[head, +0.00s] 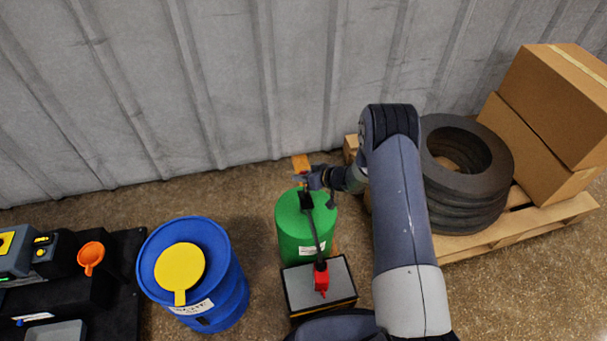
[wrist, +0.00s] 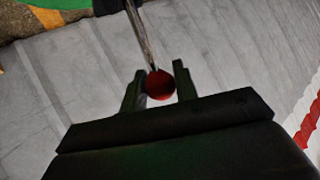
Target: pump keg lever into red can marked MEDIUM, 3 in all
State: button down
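The green keg (head: 292,228) stands near the wall with a black pump head (head: 306,200) on top and a white label too small to read. A dark hose (head: 314,235) runs from the pump head to a small red can (head: 321,281) on a grey-topped box. No MEDIUM marking is legible. My gripper (head: 303,179) is above the keg's back edge. In the wrist view, the lever's red ball knob (wrist: 160,85) on its metal rod (wrist: 140,35) sits between my two fingertips (wrist: 159,88). Both fingers appear to touch the knob.
A blue drum (head: 217,281) with a yellow paddle-shaped piece (head: 180,268) stands left of the keg. An orange funnel (head: 91,256) is farther left. Stacked tyre-like rings (head: 466,205) and cardboard boxes (head: 560,100) fill a pallet (head: 520,232) at right. The corrugated wall (head: 230,80) is close behind.

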jog(key=shift+w+a+f, duration=0.1)
jog(key=shift+w+f, duration=0.15)
jog(key=shift+w, duration=0.35)
jog(key=c, duration=1.1)
grip_release()
jog(key=shift+c, duration=0.2)
jog(key=p+v, duration=0.1)
jog(key=v, duration=0.9)
jog(key=shift+s+d+r, duration=0.2)
jog(key=shift+s+d, duration=0.05)
